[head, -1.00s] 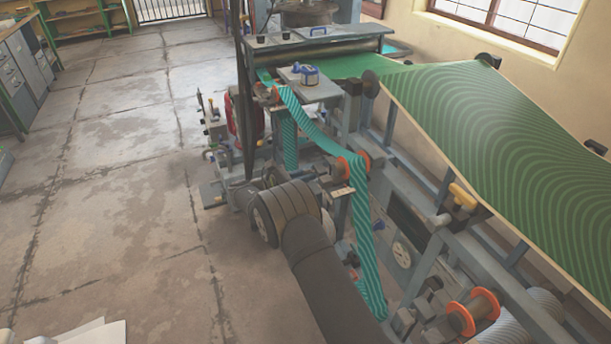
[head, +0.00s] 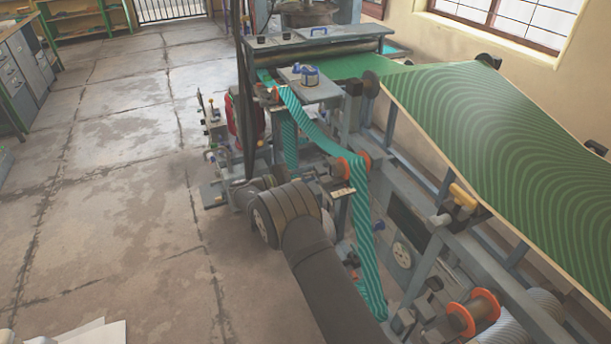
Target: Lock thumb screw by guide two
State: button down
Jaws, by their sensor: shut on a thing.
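The teal striped web (head: 365,240) runs down over orange-flanged guide rollers. The middle guide (head: 352,166) has a small pale plate (head: 342,192) below it, and I take it to be guide two. My gripper (head: 300,176), at the end of my dark grey arm, is small and partly hidden beside the left side of this guide. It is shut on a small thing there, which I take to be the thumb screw. The screw itself is too small and covered to make out, so I cannot tell how it is turned.
Another orange-flanged guide (head: 272,94) stands farther back, and a larger orange-flanged roller (head: 472,312) is at the lower right. A blue-and-white container (head: 310,76) stands on the grey shelf above. The green sheet (head: 500,125) fills the right. The concrete floor (head: 110,210) at left is open.

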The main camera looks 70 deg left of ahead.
jog(key=m, duration=0.4)
jog(key=shift+s+m, duration=0.1)
jog(key=shift+m, duration=2.1)
jog(key=c, duration=1.5)
grip_release()
jog(key=s, duration=1.7)
jog(key=shift+s, duration=0.2)
jog(key=shift+w, duration=0.15)
